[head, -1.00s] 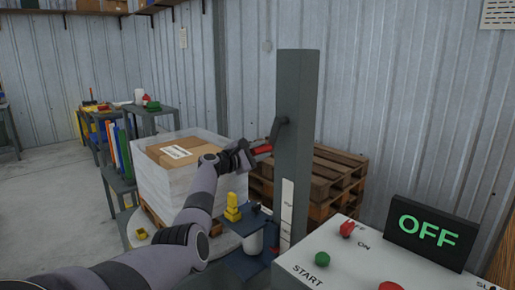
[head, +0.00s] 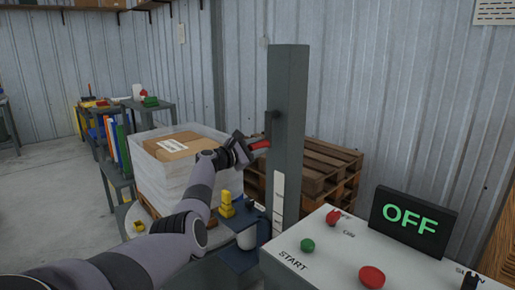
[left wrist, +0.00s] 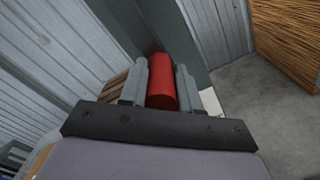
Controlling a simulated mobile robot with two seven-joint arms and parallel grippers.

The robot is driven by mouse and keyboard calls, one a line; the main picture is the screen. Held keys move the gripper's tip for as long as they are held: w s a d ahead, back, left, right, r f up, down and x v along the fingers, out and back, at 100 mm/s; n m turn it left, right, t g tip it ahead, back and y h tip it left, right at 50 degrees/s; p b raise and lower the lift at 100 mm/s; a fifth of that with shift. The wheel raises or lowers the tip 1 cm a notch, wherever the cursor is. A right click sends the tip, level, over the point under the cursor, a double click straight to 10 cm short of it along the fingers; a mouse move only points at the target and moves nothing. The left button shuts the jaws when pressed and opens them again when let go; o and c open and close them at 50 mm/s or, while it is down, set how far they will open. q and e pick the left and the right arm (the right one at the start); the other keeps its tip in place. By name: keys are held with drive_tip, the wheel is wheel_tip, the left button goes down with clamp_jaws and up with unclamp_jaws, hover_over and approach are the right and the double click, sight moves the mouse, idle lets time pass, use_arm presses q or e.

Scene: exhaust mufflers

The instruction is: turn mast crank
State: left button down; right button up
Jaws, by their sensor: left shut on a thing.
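The grey mast (head: 289,140) stands upright right of centre in the head view. Its dark crank (head: 270,124) sits on the mast's left side and ends in a red handle (head: 260,145). My left gripper (head: 250,146) is shut on the red handle. In the left wrist view the red handle (left wrist: 162,84) lies between the two grey fingers of my left gripper (left wrist: 161,82), and the mast (left wrist: 181,25) rises behind it. My right gripper is not in view.
A control box (head: 335,262) with a START button and a display (head: 413,222) reading OFF is at lower right. A wrapped pallet load (head: 165,185) stands behind my left arm. Wooden pallets (head: 325,180) are stacked behind the mast. Shelves (head: 115,175) are at left.

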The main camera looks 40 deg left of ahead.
use_arm(q)
drive_tip(key=shift+d+f, duration=0.1)
drive_tip(key=shift+d, duration=0.05)
drive_tip(key=c, duration=0.8)
unclamp_jaws()
drive_tip(key=shift+w, duration=0.1)
drive_tip(key=shift+s, duration=0.8)
drive_tip(key=shift+s+p, duration=0.35)
drive_tip(key=shift+s, duration=2.45)
